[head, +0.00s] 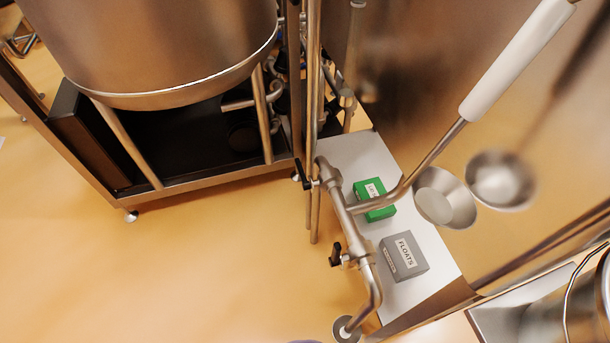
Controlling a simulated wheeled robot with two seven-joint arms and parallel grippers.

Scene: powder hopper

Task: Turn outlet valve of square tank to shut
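A steel pipe run (343,215) stands at the centre, in front of a large flat steel wall (420,60) that looks like the side of the square tank. One valve with a black handle (336,254) sits low on this pipe, its handle sticking out to the left of the pipe. A second black handle (303,176) sits higher, near the upper end of the pipe and the vertical tubes. I cannot tell for certain which one is the square tank's outlet valve, or whether either is open or shut. Neither of my grippers is in view.
A round steel tank (160,45) stands on a dark frame at upper left. A green box (374,200) and a grey box labelled FLOATS (404,257) lie on a white shelf (410,291). The orange floor at left is clear.

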